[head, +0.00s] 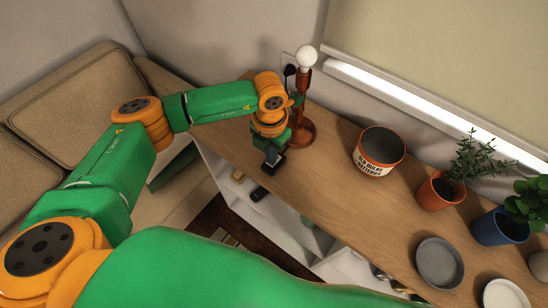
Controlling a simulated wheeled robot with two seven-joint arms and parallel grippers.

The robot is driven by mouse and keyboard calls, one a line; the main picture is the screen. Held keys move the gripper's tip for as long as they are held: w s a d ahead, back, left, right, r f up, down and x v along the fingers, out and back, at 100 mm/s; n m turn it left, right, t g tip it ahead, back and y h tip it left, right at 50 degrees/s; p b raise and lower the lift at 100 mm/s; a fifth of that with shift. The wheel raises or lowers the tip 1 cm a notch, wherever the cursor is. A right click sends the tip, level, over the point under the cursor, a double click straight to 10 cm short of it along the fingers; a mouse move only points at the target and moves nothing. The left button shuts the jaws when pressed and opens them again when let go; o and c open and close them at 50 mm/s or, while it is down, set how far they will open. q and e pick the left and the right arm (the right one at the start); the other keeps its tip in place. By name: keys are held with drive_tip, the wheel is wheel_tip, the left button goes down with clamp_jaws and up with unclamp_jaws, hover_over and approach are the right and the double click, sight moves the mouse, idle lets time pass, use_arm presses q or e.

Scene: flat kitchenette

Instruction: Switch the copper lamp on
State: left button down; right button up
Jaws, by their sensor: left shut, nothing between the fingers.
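The copper lamp (303,128) stands upright at the back of the wooden counter, near the wall. It has a round base, a thin stem and a bare white bulb (306,56) on top. I see no glow around the bulb. My left gripper (270,168) is shut and empty, pointing down at the counter's front edge, just left of and in front of the lamp base. My left wrist is close beside the stem and hides part of the lamp's left side. I cannot make out a switch. My right gripper is not in view.
To the right on the counter (330,180) stand a lettered pot (379,150), a terracotta plant pot (436,195), a blue plant pot (497,229) and a grey dish (440,262). A beige sofa (75,110) is at left.

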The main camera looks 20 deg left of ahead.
use_arm(q)
drive_tip(key=shift+f+b, duration=0.3)
drive_tip(key=shift+f, duration=0.05)
wheel_tip(320, 180, up, 7)
drive_tip(key=p, duration=0.5)
drive_tip(key=shift+r, duration=0.15)
